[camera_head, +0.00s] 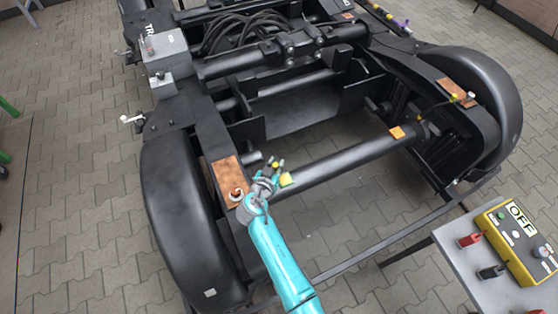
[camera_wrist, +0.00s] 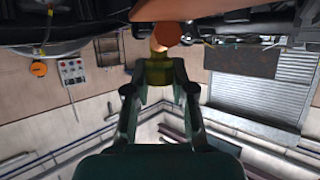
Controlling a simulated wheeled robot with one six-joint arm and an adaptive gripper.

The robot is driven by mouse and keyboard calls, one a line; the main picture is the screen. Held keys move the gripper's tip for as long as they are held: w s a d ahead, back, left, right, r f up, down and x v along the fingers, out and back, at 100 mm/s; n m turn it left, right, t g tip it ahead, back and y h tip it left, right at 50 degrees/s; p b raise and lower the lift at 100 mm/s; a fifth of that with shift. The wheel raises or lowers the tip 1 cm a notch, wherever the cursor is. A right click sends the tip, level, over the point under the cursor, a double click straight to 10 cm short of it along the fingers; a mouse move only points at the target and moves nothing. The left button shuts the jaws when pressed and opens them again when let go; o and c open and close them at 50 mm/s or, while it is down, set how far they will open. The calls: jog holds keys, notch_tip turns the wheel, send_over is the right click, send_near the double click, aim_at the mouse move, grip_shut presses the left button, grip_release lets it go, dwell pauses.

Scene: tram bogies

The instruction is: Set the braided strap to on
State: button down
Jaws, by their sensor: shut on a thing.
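My gripper (camera_head: 270,174) is at the left end of the black axle tube, just right of the left copper plate (camera_head: 229,180). In the wrist view its fingers (camera_wrist: 158,92) are closed on a yellow piece (camera_wrist: 158,72), seemingly the end of the braided strap. A round copper-coloured part (camera_wrist: 166,36) shows just beyond that piece; I cannot tell whether they touch. A ring-shaped fitting (camera_head: 236,194) sits on the left copper plate. A yellow patch (camera_head: 286,180) shows beside my gripper at the tube. The strap's braid is not clearly visible.
At the right, a dark cable with a yellow end (camera_head: 455,97) runs by another copper plate (camera_head: 456,90). An orange pad (camera_head: 397,132) is on the tube. Black wheel covers flank the frame. A grey table with a yellow control box (camera_head: 520,240) stands at lower right.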

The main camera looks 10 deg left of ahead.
jog(key=shift+s+a+f+m+h, duration=0.1)
jog(key=shift+s+a+m+h, duration=0.1)
jog(key=shift+s+m+h, duration=0.15)
jog(key=c, duration=1)
grip_release()
jog(key=shift+o, duration=0.2)
jog(key=shift+w, duration=0.1)
jog(key=v, duration=1.2)
